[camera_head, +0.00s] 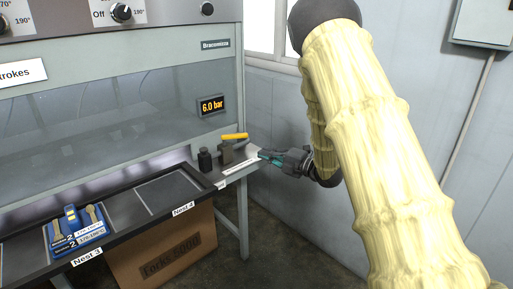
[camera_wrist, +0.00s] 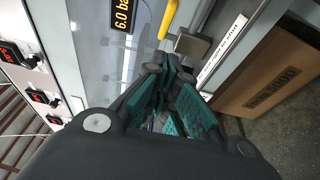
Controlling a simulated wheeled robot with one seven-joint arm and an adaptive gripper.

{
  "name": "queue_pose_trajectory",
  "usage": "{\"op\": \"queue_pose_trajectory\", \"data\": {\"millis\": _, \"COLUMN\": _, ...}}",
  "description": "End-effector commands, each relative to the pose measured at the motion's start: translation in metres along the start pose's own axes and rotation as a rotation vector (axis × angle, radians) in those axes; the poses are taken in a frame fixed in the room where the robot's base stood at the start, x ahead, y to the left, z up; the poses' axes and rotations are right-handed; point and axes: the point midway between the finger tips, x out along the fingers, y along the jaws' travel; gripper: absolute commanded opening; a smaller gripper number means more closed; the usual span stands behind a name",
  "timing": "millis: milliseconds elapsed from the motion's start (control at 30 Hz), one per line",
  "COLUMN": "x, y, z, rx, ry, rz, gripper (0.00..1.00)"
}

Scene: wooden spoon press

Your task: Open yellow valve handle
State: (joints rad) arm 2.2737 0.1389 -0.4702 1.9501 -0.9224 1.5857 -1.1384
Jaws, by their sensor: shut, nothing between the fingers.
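The yellow valve handle (camera_head: 235,136) lies roughly level on top of a dark valve body (camera_head: 226,153) at the right end of the press's front ledge. In the wrist view the handle (camera_wrist: 169,18) shows near the top edge, partly cut off, beside the grey valve block (camera_wrist: 192,44). My gripper (camera_head: 264,155), with teal finger pads, is just right of the valve and a little lower than the handle. In the wrist view my gripper's fingers (camera_wrist: 166,66) come together and hold nothing. They look apart from the handle.
A dark cylinder (camera_head: 204,160) stands left of the valve. A display (camera_head: 211,105) reads 6.0 bar. A white label strip (camera_head: 240,162) lies in front of the valve. A cardboard box (camera_head: 165,250) is below the ledge. A grey wall (camera_head: 270,110) is behind my arm.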

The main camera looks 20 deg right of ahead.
Motion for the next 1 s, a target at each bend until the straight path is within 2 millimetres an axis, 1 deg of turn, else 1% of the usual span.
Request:
{"op": "queue_pose_trajectory", "data": {"millis": 567, "x": 0.091, "y": 0.002, "z": -0.001, "rx": 0.002, "ry": 0.003, "rz": 0.0, "gripper": 0.0}}
{"op": "queue_pose_trajectory", "data": {"millis": 600, "x": 0.096, "y": 0.002, "z": 0.003, "rx": 0.002, "ry": 0.001, "rz": 0.001, "gripper": 0.0}}
{"op": "queue_pose_trajectory", "data": {"millis": 800, "x": 0.113, "y": 0.001, "z": 0.02, "rx": 0.002, "ry": 0.002, "rz": 0.001, "gripper": 0.0}}
{"op": "queue_pose_trajectory", "data": {"millis": 1000, "x": 0.12, "y": 0.0, "z": 0.028, "rx": 0.003, "ry": 0.002, "rz": 0.0, "gripper": 0.0}}
